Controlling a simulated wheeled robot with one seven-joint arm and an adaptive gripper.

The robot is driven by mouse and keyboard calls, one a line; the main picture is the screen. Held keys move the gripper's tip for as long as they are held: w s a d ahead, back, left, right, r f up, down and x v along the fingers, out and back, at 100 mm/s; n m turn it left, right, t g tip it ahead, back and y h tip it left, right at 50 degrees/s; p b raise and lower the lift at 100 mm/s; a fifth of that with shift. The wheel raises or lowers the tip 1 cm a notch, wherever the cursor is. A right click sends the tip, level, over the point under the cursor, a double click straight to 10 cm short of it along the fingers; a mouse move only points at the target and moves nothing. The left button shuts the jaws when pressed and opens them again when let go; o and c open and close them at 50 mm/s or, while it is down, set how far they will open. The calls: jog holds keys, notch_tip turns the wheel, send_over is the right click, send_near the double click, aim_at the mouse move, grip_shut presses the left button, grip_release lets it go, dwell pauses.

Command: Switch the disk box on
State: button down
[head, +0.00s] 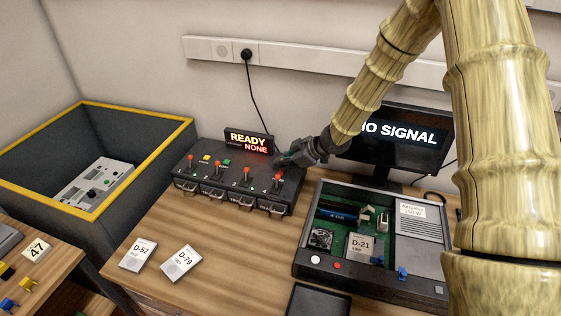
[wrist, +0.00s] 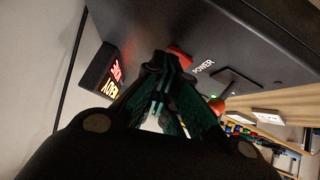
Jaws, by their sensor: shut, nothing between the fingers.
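The disk box (head: 236,196) is a dark box at the back of the bench, with several red-knobbed levers on top and handled drawers along its front. Its small sign (head: 247,141) reads READY and NONE; the sign also shows in the wrist view (wrist: 110,75). My gripper (head: 282,159) is shut and empty over the box's back right part. In the wrist view its fingertips (wrist: 160,72) are close to a red switch (wrist: 180,56) beside the word POWER, partly hidden by them. I cannot tell if they touch. A green light (wrist: 214,97) glows near a lever.
An open computer case (head: 372,274) stands to the right, before a monitor (head: 402,140) reading NO SIGNAL. Disks D-52 (head: 138,254) and D-79 (head: 181,263) lie in front of the box. A yellow-rimmed bin (head: 160,138) stands left. A black cable (head: 255,88) hangs behind.

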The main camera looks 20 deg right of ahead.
aim_at(283, 174)
jog(key=shift+s+a, duration=0.1)
jog(key=shift+s+a+r, duration=0.1)
jog(key=shift+s+a, duration=0.3)
jog(key=shift+s, duration=0.1)
dwell(0.3)
notch_tip(283, 174, up, 5)
jog(key=p, duration=0.4)
jog(key=shift+f+p, duration=0.2)
jog(key=shift+p, duration=0.15)
jog(key=d+b+v, duration=0.1)
jog(key=v, duration=0.8)
jog(key=shift+w+d, duration=0.15)
jog(key=shift+w, duration=0.1)
